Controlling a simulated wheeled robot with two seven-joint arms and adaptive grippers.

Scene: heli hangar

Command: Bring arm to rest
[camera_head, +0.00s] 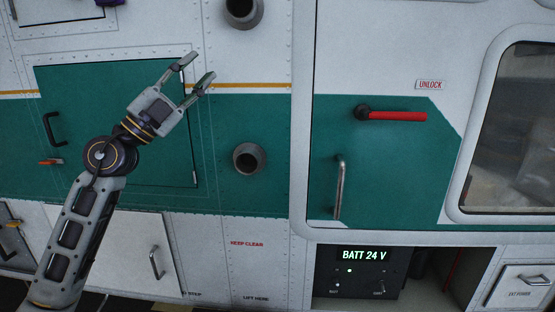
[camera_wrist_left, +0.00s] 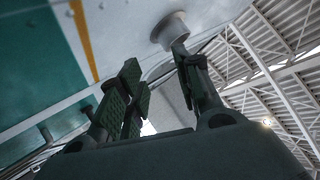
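My left gripper (camera_head: 194,74) shows in the head view at the upper left, in front of the green and white helicopter side. Its two fingers are spread apart with nothing between them. In the left wrist view the gripper (camera_wrist_left: 160,95) also has its fingers apart and empty, pointing up past the hull. My left arm (camera_head: 75,230) comes up from the bottom left corner. My right gripper is in neither view.
The hull carries a red door handle (camera_head: 395,115), a silver grab bar (camera_head: 339,187), two round ports (camera_head: 249,158), a green hatch (camera_head: 90,100) and a BATT 24 V panel (camera_head: 362,270). A window (camera_head: 515,130) is at the right. Roof trusses (camera_wrist_left: 265,60) show in the wrist view.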

